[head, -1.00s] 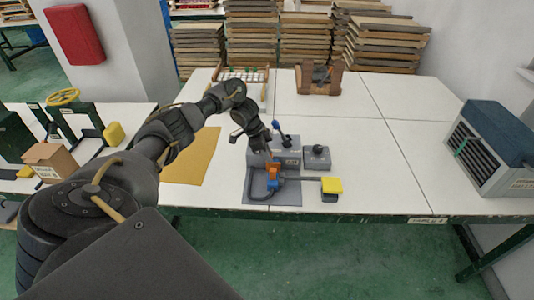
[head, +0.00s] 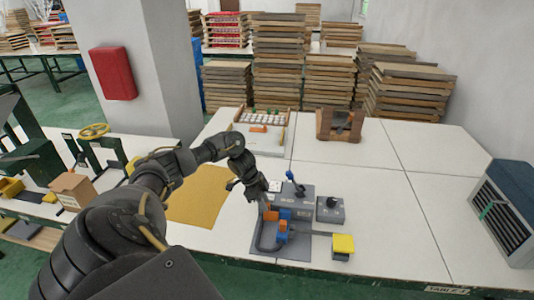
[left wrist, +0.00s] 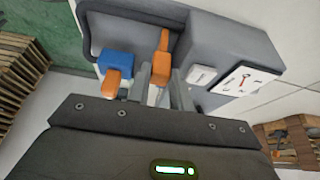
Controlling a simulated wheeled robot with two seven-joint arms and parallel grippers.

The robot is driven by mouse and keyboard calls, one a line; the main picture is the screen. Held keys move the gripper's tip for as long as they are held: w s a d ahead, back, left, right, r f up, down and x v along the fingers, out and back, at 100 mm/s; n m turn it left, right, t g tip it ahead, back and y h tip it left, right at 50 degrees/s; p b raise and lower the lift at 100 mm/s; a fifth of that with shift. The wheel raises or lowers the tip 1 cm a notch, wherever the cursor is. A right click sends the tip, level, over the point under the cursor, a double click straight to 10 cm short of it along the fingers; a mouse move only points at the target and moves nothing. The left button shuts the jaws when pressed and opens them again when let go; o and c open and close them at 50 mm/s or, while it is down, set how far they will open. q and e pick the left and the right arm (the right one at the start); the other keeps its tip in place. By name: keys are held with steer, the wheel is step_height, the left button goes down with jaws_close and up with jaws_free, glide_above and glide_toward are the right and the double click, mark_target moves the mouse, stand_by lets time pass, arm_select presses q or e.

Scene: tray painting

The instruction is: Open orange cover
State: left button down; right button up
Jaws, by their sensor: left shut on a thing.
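The orange cover (head: 271,215) is on the grey device (head: 268,240) at the front of the table. My left gripper (head: 266,207) reaches down to it from the upper left. In the left wrist view, my left gripper (left wrist: 159,88) has its two fingers on either side of the orange cover (left wrist: 159,70), shut on it. A blue block (left wrist: 116,64) with an orange end sits beside the fingers. The fingers hide part of the cover, and I cannot tell how far it is tilted. My right gripper is not in view.
A grey box with a dark blue-topped lever (head: 292,188) stands behind the device, with a smaller grey box (head: 330,209) to its right. A yellow-topped block (head: 343,244) lies at the right. A yellow mat (head: 202,195) lies left.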

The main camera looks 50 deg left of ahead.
arm_select(q)
steer(key=c, duration=1.6)
jaws_free()
steer(key=shift+c, duration=0.2)
steer(key=o, duration=0.4)
steer(key=shift+r, duration=0.2)
steer(key=b+v, duration=0.1)
steer(key=v, duration=0.9)
steer(key=shift+r, duration=0.15)
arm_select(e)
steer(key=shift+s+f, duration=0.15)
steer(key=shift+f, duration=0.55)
arm_select(q)
steer(key=shift+s+a, duration=0.1)
